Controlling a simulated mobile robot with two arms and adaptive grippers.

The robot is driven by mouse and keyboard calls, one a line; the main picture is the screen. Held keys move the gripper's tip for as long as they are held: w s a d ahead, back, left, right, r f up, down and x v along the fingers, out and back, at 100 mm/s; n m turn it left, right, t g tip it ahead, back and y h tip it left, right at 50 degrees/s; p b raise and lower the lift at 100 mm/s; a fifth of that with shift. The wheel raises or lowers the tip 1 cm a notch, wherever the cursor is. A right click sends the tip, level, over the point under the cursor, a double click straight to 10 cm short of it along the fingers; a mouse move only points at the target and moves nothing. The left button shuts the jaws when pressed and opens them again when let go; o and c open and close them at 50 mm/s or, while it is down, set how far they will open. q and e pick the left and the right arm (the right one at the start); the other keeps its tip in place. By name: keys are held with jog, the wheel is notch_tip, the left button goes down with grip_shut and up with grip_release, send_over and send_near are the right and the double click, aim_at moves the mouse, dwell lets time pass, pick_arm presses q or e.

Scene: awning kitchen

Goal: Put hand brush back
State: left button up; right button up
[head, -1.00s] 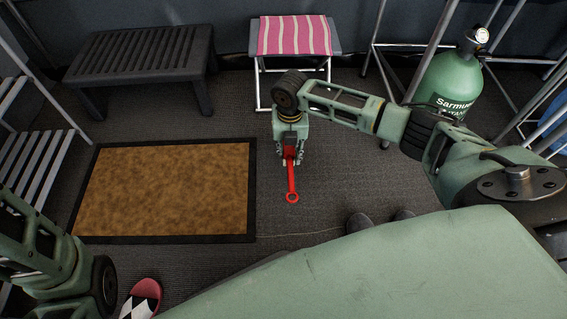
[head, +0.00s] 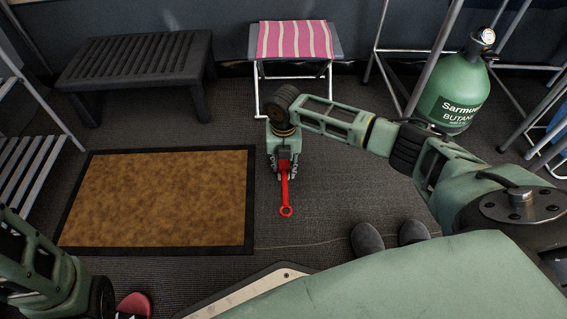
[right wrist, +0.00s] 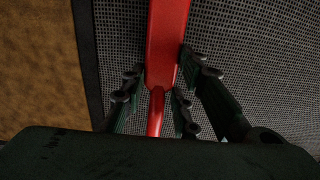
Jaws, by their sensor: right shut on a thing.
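The red hand brush (head: 286,191) shows as a red handle with a ring at its near end, in the head view just right of the doormat. My right gripper (head: 283,172) is shut on the brush and holds it over the dark floor. In the right wrist view the red brush (right wrist: 167,45) runs up between the fingers (right wrist: 160,100). The bristles cannot be made out. My left arm enters at the lower left of the head view; its gripper fingers are not visible.
A brown doormat (head: 155,200) lies left of the brush. A black slatted bench (head: 135,60), a stool with a pink striped cloth (head: 295,40) and a green butane bottle (head: 455,90) stand at the back. Dark shoes (head: 368,238) and a red shoe (head: 134,304) lie nearer.

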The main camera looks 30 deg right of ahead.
jog(key=o, duration=1)
